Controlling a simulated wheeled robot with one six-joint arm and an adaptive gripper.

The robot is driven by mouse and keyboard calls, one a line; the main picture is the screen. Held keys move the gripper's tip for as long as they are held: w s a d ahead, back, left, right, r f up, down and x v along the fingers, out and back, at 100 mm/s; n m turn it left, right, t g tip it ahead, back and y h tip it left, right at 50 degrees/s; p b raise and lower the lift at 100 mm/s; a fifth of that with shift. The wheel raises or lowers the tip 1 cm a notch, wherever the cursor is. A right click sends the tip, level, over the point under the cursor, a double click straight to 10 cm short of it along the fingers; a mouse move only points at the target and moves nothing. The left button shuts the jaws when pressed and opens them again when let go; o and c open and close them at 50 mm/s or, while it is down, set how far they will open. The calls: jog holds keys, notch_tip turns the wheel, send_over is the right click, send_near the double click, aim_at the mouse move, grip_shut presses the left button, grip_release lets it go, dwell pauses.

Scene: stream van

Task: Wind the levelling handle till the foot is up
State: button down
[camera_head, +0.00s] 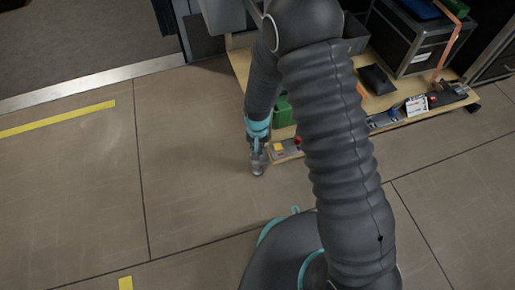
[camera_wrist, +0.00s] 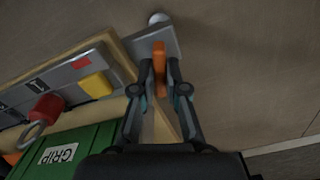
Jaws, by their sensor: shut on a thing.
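My gripper (camera_wrist: 160,70) is in the wrist view with its two fingers shut on an orange upright grip (camera_wrist: 160,56), which looks like the levelling handle. The grip stands in front of a grey metal plate (camera_wrist: 142,42) at the corner of the wooden bench. A pale round knob or end piece (camera_wrist: 159,18) shows past the plate; I cannot tell whether it belongs to the handle or the foot. In the head view my gripper (camera_head: 257,168) is at the bench's left front corner, and the handle is too small to make out there. The foot is not clearly seen.
The wooden bench (camera_wrist: 120,50) carries a panel with a yellow block (camera_wrist: 96,85) and a red knob (camera_wrist: 47,106). A green box (camera_wrist: 80,150) marked GRIP sits close by my gripper's left side. A dark case (camera_head: 405,45) stands further back. The floor (camera_head: 190,180) left of the bench is clear.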

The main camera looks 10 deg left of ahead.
jog(key=n+b, duration=0.1)
jog(key=n, duration=1.2)
jog(key=shift+n+b, duration=0.35)
jog(key=shift+n, duration=0.05)
jog(key=n, duration=0.6)
jog(key=n+b, duration=0.1)
jog(key=n, duration=0.6)
jog(key=c, duration=1.2)
grip_release()
notch_tip(320, 180, up, 12)
